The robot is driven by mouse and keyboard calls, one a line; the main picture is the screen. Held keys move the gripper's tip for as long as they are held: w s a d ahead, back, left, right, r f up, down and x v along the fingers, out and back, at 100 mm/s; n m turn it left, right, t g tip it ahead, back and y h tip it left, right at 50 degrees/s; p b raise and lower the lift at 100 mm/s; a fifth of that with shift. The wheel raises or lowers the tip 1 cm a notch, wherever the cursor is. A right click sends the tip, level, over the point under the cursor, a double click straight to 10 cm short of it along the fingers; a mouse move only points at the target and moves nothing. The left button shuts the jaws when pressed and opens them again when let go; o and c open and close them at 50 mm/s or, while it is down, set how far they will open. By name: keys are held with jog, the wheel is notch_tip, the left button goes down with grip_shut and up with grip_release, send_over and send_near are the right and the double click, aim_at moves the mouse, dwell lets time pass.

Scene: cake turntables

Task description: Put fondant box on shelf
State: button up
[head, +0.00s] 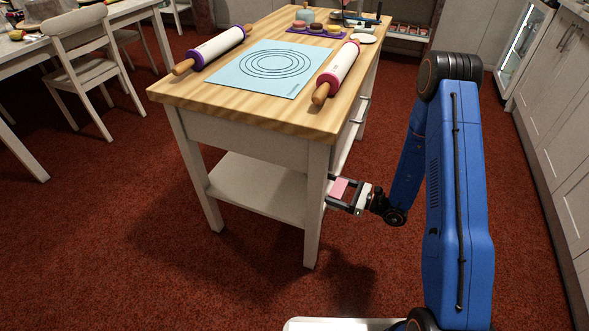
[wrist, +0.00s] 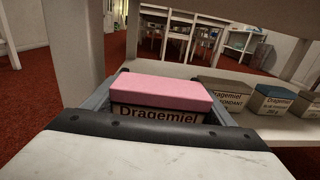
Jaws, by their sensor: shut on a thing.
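A fondant box with a pink lid and a "Dragemiel" label (wrist: 160,97) sits between the fingers of my gripper (wrist: 165,100) in the wrist view. My gripper is shut on it. In the head view the pink box (head: 339,188) shows in my gripper (head: 343,193), beside the right side of the table, near the front right leg. The lower shelf (head: 258,187) of the table is a pale board. It also shows in the wrist view (wrist: 285,128), beyond and to the right of the held box. The underside of the held box is hidden.
On the shelf stand a brown-lidded box (wrist: 223,96) and a blue-lidded box (wrist: 270,103), with another at the right edge. A table leg (wrist: 75,50) stands close on the left. The wooden tabletop (head: 190,93) overhangs the shelf. The shelf's left part looks bare.

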jog(key=x, duration=1.4)
jog(key=shift+w+a+f, duration=0.15)
jog(key=shift+a, duration=0.25)
jog(key=shift+d+f, duration=0.1)
jog(key=shift+f, duration=1.5)
jog(key=shift+f, duration=0.15)
jog(key=o, duration=1.4)
jog(key=v, duration=1.2)
